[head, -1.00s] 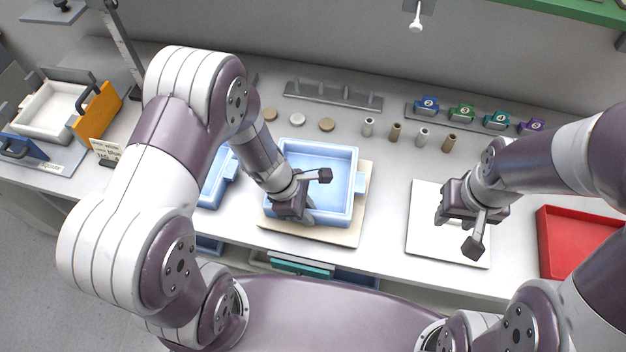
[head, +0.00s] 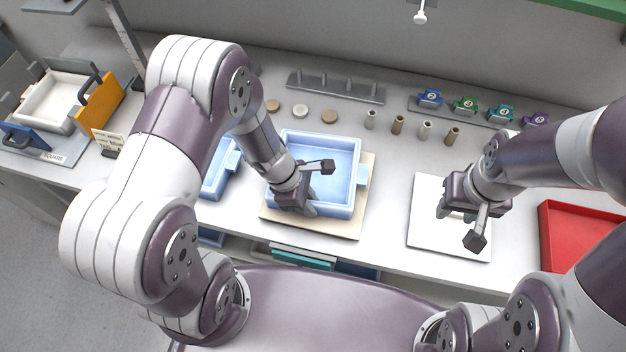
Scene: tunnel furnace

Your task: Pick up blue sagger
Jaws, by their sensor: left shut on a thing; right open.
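The blue sagger (head: 340,168) is a light blue, open square tray with side tabs. It sits on a beige board (head: 352,226) in the middle of the bench, and its inside looks empty. My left gripper (head: 304,205) is at its front left wall and is shut on it; the fingertips are partly hidden by the gripper body. I cannot tell whether the sagger is clear of the board. My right gripper (head: 452,212) is open and empty above a white square plate (head: 428,235).
Another blue tray (head: 218,175) lies to the left, partly behind my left arm. A red tray (head: 580,235) is at right. Small discs (head: 301,111), several cylinders (head: 398,125) and numbered blocks (head: 465,105) stand behind. A white mould with an orange side (head: 100,105) is far left.

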